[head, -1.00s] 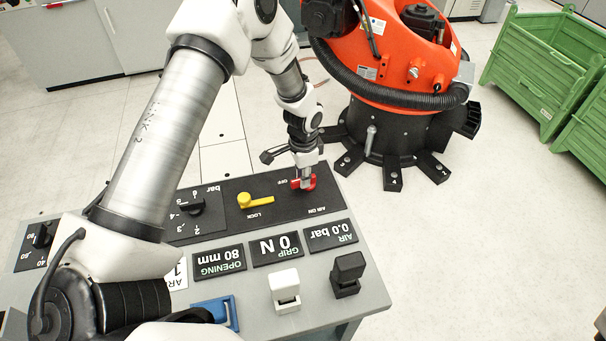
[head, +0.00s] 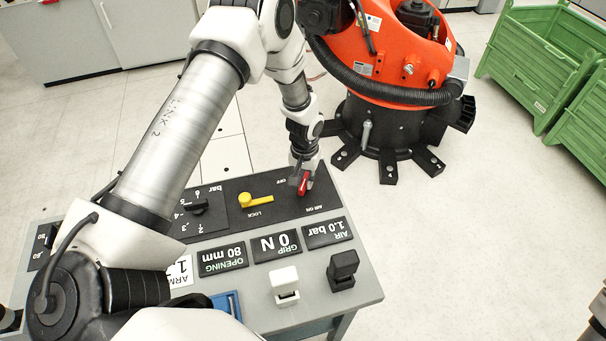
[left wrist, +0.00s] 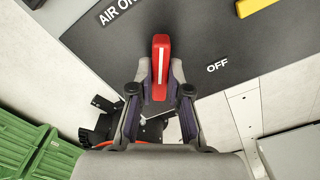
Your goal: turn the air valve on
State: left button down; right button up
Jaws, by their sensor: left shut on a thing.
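The red air valve handle (head: 305,183) sits on the dark panel at the far right of the console. It also shows in the left wrist view (left wrist: 160,55), where its white line points away from my gripper. The "AIR ON" label (left wrist: 117,12) is left of it and "OFF" (left wrist: 217,66) is right of it. My left gripper (head: 301,178) is shut on the handle, with one finger on each side (left wrist: 160,88). The AIR display (head: 327,232) reads 1.0 bar. My right gripper is not in view.
A yellow lock lever (head: 257,200) is left of the valve. A black pressure knob (head: 197,207) is farther left. White (head: 285,284) and black (head: 343,270) switches stand at the front. An orange robot (head: 405,60) stands behind the console, green crates (head: 540,65) at right.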

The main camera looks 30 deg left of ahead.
pick_arm(q)
jog(key=n+p, duration=0.1)
jog(key=n, duration=0.1)
jog(key=n+p, duration=0.1)
jog(key=n, duration=0.1)
jog(key=shift+d, duration=0.3)
jog(key=shift+d+f+n+p, duration=0.15)
jog(key=shift+n+p, duration=0.25)
jog(key=shift+n, duration=0.9)
jog(key=c, duration=1.2)
grip_release()
jog(key=shift+w, duration=0.1)
jog(key=shift+o, duration=0.4)
jog(key=shift+w, duration=0.1)
notch_tip(320, 180, up, 12)
